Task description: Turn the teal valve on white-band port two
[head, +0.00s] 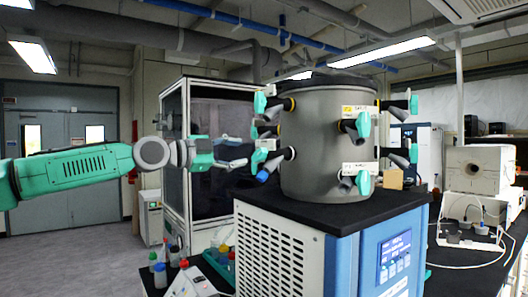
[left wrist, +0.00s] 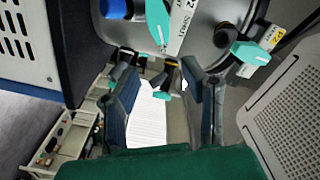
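The grey drum (head: 328,140) of the freeze dryer carries several black ports with teal valves in an upper and a lower row. A white label with a 2 (left wrist: 183,22) sits beside a teal valve (left wrist: 157,22) in the left wrist view. A yellow label (left wrist: 275,36) also reads 2, near another teal valve (left wrist: 250,53). In the head view the label numbers are too small to read. My left gripper (head: 243,152) is beside the drum's left side, close to the lower left teal valve (head: 257,161). Its fingers are apart, with nothing held between them (left wrist: 160,82). My right gripper is not in view.
The drum stands on a black top (head: 405,200) over a white and blue cabinet (head: 285,250). A glass-fronted enclosure (head: 212,110) stands behind my left gripper. Bottles (head: 160,272) stand low at the left. A blue-ended port (head: 263,176) juts out below the gripper.

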